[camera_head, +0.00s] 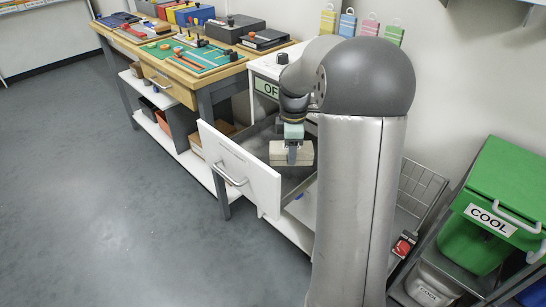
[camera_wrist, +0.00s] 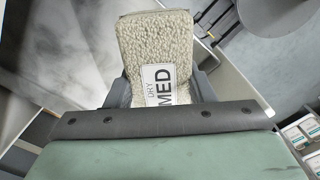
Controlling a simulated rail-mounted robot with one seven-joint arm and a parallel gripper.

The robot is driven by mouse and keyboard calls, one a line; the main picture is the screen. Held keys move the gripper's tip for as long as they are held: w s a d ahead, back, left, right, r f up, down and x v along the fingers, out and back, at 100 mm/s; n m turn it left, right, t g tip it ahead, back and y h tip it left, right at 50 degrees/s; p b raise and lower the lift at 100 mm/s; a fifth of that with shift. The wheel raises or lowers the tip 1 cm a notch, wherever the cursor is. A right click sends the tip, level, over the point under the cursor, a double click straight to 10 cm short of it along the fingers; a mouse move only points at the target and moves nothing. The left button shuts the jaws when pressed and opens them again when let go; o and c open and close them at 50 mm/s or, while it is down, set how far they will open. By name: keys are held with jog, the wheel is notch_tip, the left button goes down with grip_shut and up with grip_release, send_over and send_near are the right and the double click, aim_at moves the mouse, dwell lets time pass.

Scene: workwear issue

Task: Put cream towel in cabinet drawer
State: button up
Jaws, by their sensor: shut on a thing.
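The cream towel (camera_head: 285,153) is a folded block held by my gripper (camera_head: 291,157) over the open cabinet drawer (camera_head: 240,172). In the wrist view the towel (camera_wrist: 155,45) is nubbly and carries a white label reading "DRY MED". My gripper's fingers (camera_wrist: 160,92) are shut on its two sides. The drawer is pulled out, with a white front and a metal bar handle. The towel appears within the drawer's outline; whether it touches the drawer floor I cannot tell.
A wooden workbench (camera_head: 160,72) with tool trays and cases stands at the left. A wire basket (camera_head: 420,185) is beside my column. The grey floor (camera_head: 110,200) in front of the drawer is clear.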

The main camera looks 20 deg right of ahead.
aim_at(282, 146)
jog(key=w, duration=0.1)
jog(key=w+f, duration=0.1)
jog(key=w, duration=0.1)
jog(key=w+f, duration=0.1)
jog(key=shift+w+a+f, duration=0.15)
jog(key=shift+w+a, duration=0.1)
jog(key=w+f, duration=0.2)
jog(key=w+f+b, duration=0.1)
jog(key=f, duration=0.1)
jog(key=shift+w+a+f, duration=0.15)
jog(key=shift+w+f, duration=0.2)
jog(key=shift+w, duration=0.05)
jog(key=shift+w+f, duration=0.2)
jog(key=shift+f, duration=0.05)
jog(key=shift+w+f+b, duration=0.15)
jog(key=shift+f+b, duration=0.2)
jog(key=shift+f, duration=1.3)
jog(key=shift+f, duration=0.15)
jog(key=o, duration=1.1)
jog(key=shift+c, duration=0.2)
